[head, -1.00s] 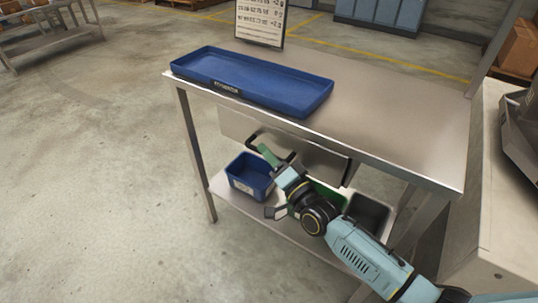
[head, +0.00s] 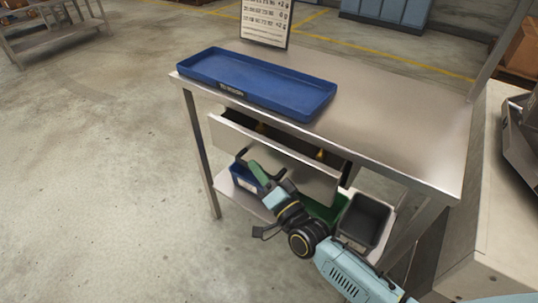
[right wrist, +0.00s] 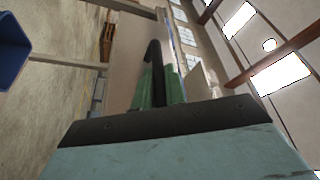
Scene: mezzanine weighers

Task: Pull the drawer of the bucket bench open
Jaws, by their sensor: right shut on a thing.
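The bucket bench (head: 400,140) is a steel table with a lower shelf. Its steel drawer (head: 305,173) stands partly open under the top, with small yellow items (head: 320,154) showing in the gap. My right gripper (head: 257,170) is in front of the drawer, shut on its dark handle (head: 240,156). In the right wrist view the green fingers (right wrist: 158,88) close around the black handle bar (right wrist: 152,55). The fingers and wrist hide part of the handle. My left gripper is not in view.
A long blue tray (head: 190,68) and a sign (head: 266,20) stand on the bench top. A blue bin (head: 240,184), something green and a grey bin (head: 364,220) are on the lower shelf. Another counter (head: 505,190) stands close at right. The floor at left is clear.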

